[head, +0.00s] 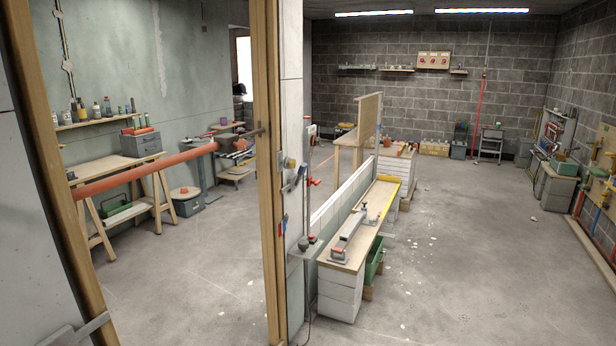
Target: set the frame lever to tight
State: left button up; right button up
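No lever marked as the frame lever can be made out for sure, and no "tight" mark is readable. A wooden door frame stands close by, with a left post (52,170) and a right post (268,200). A small grey-blue lever-like part (295,181) is on the wall end just right of the right post. A grey metal piece (78,332) shows at the lower left; what it is I cannot tell. Neither of my grippers is in view.
Beyond the frame are a trestle workbench (105,175), a grey toolbox (141,144) and a shelf of bottles (98,121). A low block wall with a wooden-topped bench (372,212) runs back on the right. The concrete floor (470,260) right of it is mostly clear.

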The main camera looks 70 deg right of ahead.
aim_at(302, 171)
jog(key=z, duration=2.35)
jog(key=i+l, duration=0.25)
jog(key=i, duration=0.2)
jog(key=i+l, duration=0.25)
jog(key=i, duration=0.2)
jog(key=i+l+z, duration=0.1)
jog(key=i, duration=0.35)
jog(key=i+l, duration=0.35)
jog(key=i, duration=0.15)
jog(key=i+l, duration=0.2)
jog(key=i, duration=0.25)
jog(key=i+l+z, duration=0.1)
jog(key=i, duration=0.35)
jog(key=l, duration=0.1)
